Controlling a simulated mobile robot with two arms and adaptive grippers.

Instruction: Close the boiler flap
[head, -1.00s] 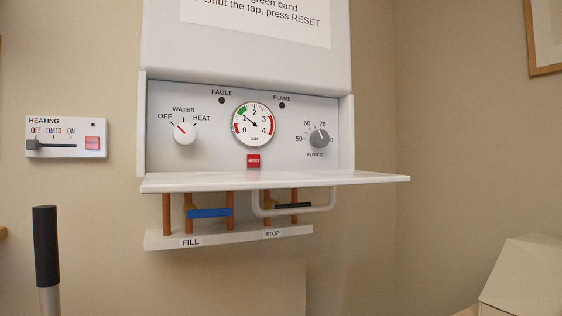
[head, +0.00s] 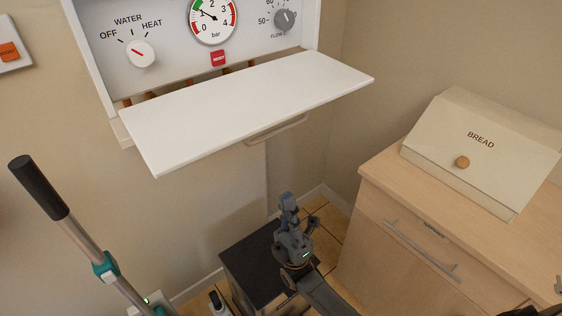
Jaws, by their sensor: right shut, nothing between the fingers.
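The boiler flap (head: 245,108) is a white panel hinged along its lower back edge. It stands open, sticking out roughly level below the control panel (head: 170,45). A pale bar handle (head: 275,130) hangs under its front part. My right gripper (head: 288,205) is shut and empty, pointing up, below the flap and apart from it. The flap hides most of the copper pipes and the taps behind it.
A wooden cabinet (head: 400,225) with a cream bread box (head: 485,150) stands at the right. A dark box (head: 250,262) is on the floor near my right gripper. A pole with a black grip (head: 40,187) leans at the left. Air between flap and gripper is clear.

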